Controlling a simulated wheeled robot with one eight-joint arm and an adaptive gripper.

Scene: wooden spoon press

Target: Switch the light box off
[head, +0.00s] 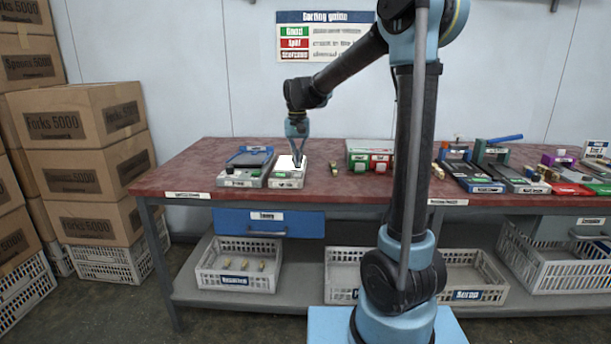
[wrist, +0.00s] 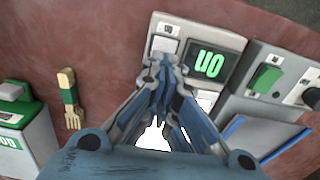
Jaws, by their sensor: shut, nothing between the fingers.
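The light box (head: 287,181) stands on the red table, left of centre, with its top panel glowing white. Beside the display is a pale switch key (wrist: 166,46). My gripper (head: 298,164) is shut and empty over the light box. In the wrist view, its fingertips (wrist: 160,62) overlap the near edge of the key; I cannot tell whether they touch it. The fingers hide part of the glowing panel (wrist: 158,134).
A device with a blue tray (head: 249,159) and a green switch (wrist: 265,79) stands close beside the light box. Several other devices stand at the table's right.

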